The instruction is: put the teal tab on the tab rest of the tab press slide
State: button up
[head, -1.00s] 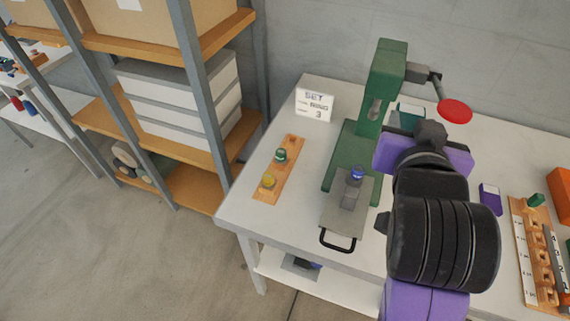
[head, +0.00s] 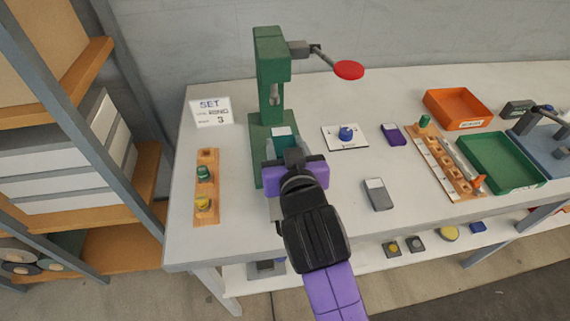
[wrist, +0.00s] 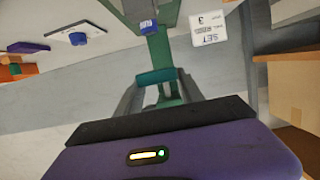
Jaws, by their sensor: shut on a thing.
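My gripper (head: 282,145) is shut on the teal tab (wrist: 157,76), which lies across between its fingertips in the wrist view. The tab also shows as a teal and pale patch (head: 281,132) in the head view. The gripper is in front of the green tab press (head: 272,75), over its base and slide area. My arm hides most of the slide and the tab rest in the head view. In the wrist view a blue piece (wrist: 147,26) sits by the grey slide (wrist: 133,8), beyond the held tab. I cannot tell whether the tab touches anything.
A red-knobbed lever (head: 348,70) sticks out right of the press. A wooden strip with green and yellow pieces (head: 206,185) and a SET sign (head: 211,112) stand left. Right are a white card with a blue piece (head: 346,136), a purple block (head: 393,134) and a grey block (head: 378,194).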

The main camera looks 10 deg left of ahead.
jog(key=shift+f, duration=3)
jog(key=shift+f, duration=0.15)
jog(key=o, duration=1.3)
jog(key=shift+o, duration=0.2)
jog(key=v, duration=1.2)
jog(key=shift+b, duration=0.35)
